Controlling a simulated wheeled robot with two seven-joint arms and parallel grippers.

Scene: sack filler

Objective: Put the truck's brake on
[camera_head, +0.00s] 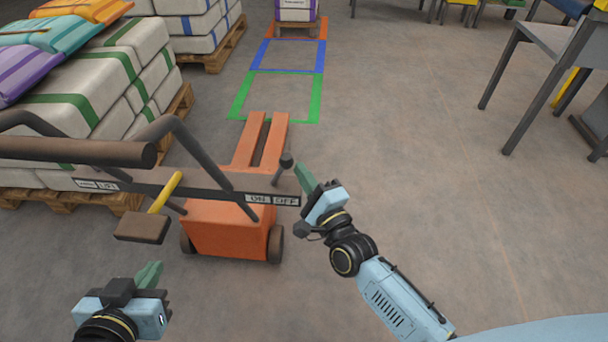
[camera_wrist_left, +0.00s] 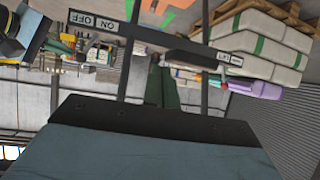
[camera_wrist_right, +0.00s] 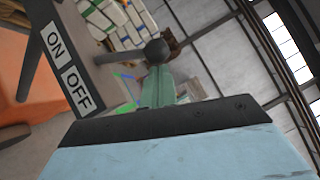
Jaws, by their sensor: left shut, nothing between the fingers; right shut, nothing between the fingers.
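The orange pallet truck (camera_head: 228,228) stands in the middle, its forks pointing away. A dark bar across its handle frame carries an ON label (camera_head: 258,198) and an OFF label (camera_head: 285,200) at its right end. A short dark lever with a round knob (camera_head: 286,160) rises by the OFF label. My right gripper (camera_head: 304,177) is shut and empty, just right of the knob. In the right wrist view the knob (camera_wrist_right: 157,51) appears just beyond the green fingertips; contact cannot be told. My left gripper (camera_head: 150,274) is shut and empty, low on the left, below the pedal.
A yellow lever (camera_head: 165,192) with a brown pedal (camera_head: 142,228) sits left on the truck. Stacked sacks (camera_head: 105,85) on pallets fill the left. Green, blue and red floor frames lie beyond the forks. A table (camera_head: 555,45) stands right; the floor between is clear.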

